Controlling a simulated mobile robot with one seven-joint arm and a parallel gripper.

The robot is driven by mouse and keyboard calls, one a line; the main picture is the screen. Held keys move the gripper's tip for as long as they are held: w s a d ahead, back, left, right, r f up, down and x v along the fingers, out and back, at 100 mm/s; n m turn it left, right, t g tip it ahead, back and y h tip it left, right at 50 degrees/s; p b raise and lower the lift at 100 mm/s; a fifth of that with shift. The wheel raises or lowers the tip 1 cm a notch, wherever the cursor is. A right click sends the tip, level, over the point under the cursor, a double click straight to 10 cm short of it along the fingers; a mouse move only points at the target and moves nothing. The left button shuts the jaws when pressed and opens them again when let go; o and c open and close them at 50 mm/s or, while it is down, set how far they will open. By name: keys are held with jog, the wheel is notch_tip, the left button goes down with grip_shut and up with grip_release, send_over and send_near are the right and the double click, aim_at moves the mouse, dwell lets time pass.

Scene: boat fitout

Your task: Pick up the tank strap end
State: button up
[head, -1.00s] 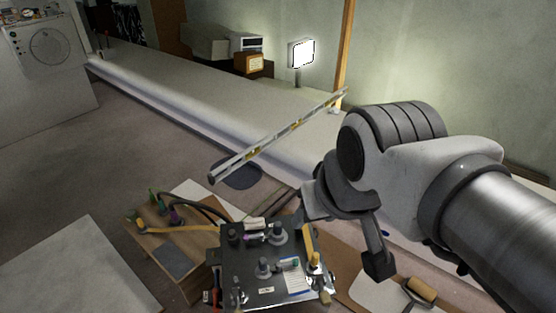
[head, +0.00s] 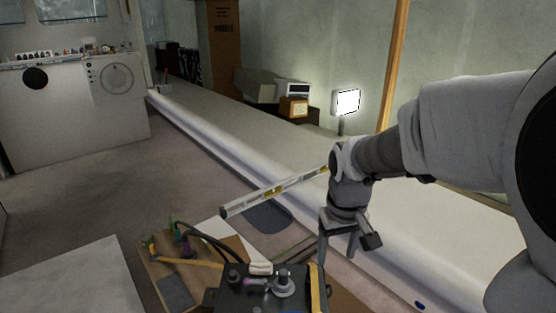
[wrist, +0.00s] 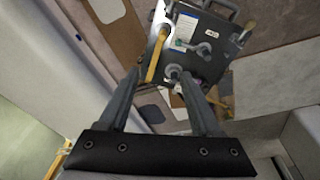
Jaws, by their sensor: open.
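My gripper (head: 343,250) points down with its two fingers apart and empty, right of and above the dark tool case (head: 232,297). In the wrist view, my gripper (wrist: 160,78) has the case (wrist: 208,28) beyond its fingertips. A long yellow strip (head: 190,262) lies across the wooden board left of the case. Another yellow strip (head: 317,290) runs along the case's right side. It cannot be told which, if either, is the tank strap end.
A wooden board (head: 150,275) with dark hoses stands left of the case. A spirit level (head: 250,200) extends behind my gripper. A long pale bench or hull side (head: 230,130) runs along the back. A lit lamp (head: 347,101) stands behind it.

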jog(key=shift+n+g, duration=0.3)
jog(key=shift+g, duration=0.6)
jog(key=w+f+b, duration=0.1)
jog(key=f+b, duration=0.1)
jog(key=f, duration=0.6)
jog(key=w+f+b, duration=0.2)
jog(key=f, duration=0.6)
jog(key=w+f+b, duration=0.2)
jog(key=f+b, duration=0.1)
jog(key=f, duration=0.6)
jog(key=shift+w+a+f, duration=0.1)
jog(key=shift+f+b, duration=1.2)
jog(key=shift+f, duration=1.8)
jog(key=shift+r, duration=0.1)
jog(key=shift+c, duration=0.3)
grip_shut()
